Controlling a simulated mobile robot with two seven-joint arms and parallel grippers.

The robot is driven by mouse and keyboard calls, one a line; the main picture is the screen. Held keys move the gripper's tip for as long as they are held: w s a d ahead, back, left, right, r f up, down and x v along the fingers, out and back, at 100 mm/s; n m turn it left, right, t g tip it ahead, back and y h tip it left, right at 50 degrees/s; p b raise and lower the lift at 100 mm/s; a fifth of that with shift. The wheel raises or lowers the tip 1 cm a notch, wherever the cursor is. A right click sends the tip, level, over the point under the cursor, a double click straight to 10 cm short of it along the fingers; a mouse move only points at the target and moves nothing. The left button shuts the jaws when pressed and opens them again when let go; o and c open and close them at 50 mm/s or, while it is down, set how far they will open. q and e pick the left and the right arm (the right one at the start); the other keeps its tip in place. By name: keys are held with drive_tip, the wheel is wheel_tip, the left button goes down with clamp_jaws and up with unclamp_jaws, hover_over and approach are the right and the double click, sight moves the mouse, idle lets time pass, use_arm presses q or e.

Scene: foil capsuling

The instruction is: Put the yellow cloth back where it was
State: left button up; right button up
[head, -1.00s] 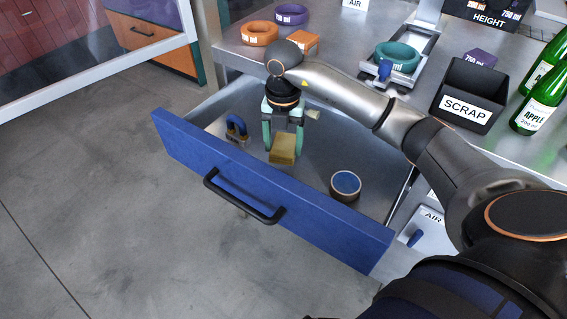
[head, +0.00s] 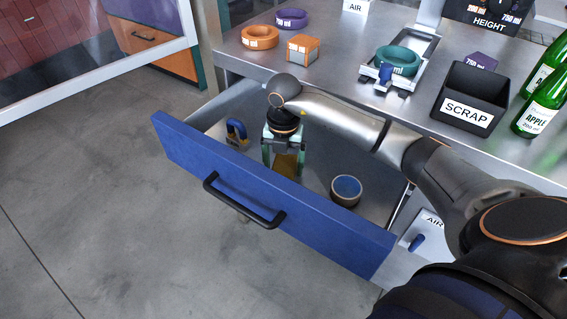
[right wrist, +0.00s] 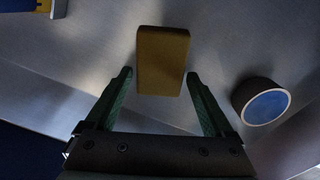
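The yellow cloth (head: 286,166) is a small folded block inside the open blue-fronted drawer (head: 262,197), seemingly on its metal floor. My right gripper (head: 283,172) points down over it, with its green fingers apart on either side. In the right wrist view the cloth (right wrist: 162,62) sits at and beyond the fingertips of my right gripper (right wrist: 160,76), with narrow gaps beside it. Whether its underside fully touches the floor is hard to tell. My left gripper is not in view.
A round, blue-topped container (head: 346,190) stands right of the cloth in the drawer. A blue padlock-like object (head: 236,133) is to its left. The drawer front and handle (head: 243,205) rise nearby. The counter behind holds a scrap bin (head: 468,97), rings and bottles.

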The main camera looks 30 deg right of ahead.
sight(284, 168)
drive_tip(key=shift+o, duration=0.7)
wheel_tip(284, 168, up, 12)
drive_tip(key=p, duration=0.1)
drive_tip(key=shift+r, duration=0.15)
drive_tip(key=shift+c, duration=0.4)
idle(0.6)
